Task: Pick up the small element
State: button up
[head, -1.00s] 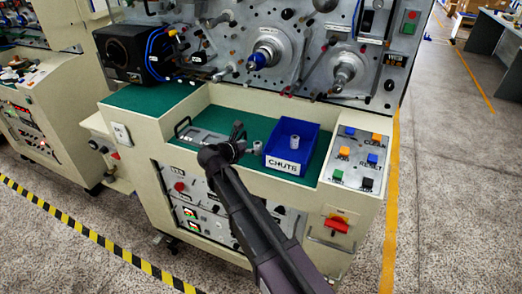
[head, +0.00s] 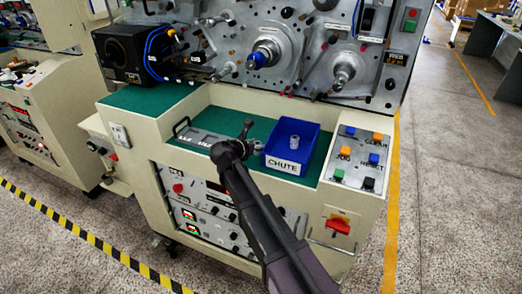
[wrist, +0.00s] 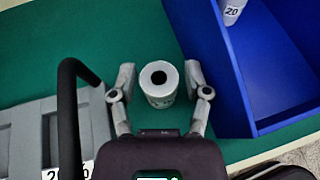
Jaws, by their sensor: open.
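The small element is a short pale grey cylinder (wrist: 160,88) with a dark round hole in its top. It stands upright on the green work surface (wrist: 70,30). In the head view the small element (head: 258,145) stands just left of the blue bin. My gripper (wrist: 160,73) is open, with one finger on each side of the element in the wrist view. I cannot tell whether the fingers touch it. My gripper also shows in the head view (head: 245,130), dark and partly hidden by my arm.
The blue bin (head: 290,165), labelled CHUTE, stands close on the right and holds another pale cylinder (head: 294,142). A grey tray with a black handle (wrist: 30,130) lies on the left. A button panel (head: 358,155) is right of the bin. Machine spindles (head: 265,55) rise behind.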

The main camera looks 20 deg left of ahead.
aim_at(257, 143)
grip_shut()
dwell(0.3)
jog(key=shift+r, duration=0.2)
notch_tip(257, 143, up, 3)
jog(key=p, duration=0.3)
jog(key=shift+r+p, duration=0.15)
jog(key=shift+p, duration=0.25)
jog(key=s+a, duration=0.3)
jog(key=s, duration=0.4)
jog(key=s+a+r+p, duration=0.1)
jog(key=s+a, duration=0.2)
jog(key=s, duration=0.4)
jog(key=shift+s+r, duration=0.15)
jog(key=shift+s, duration=0.25)
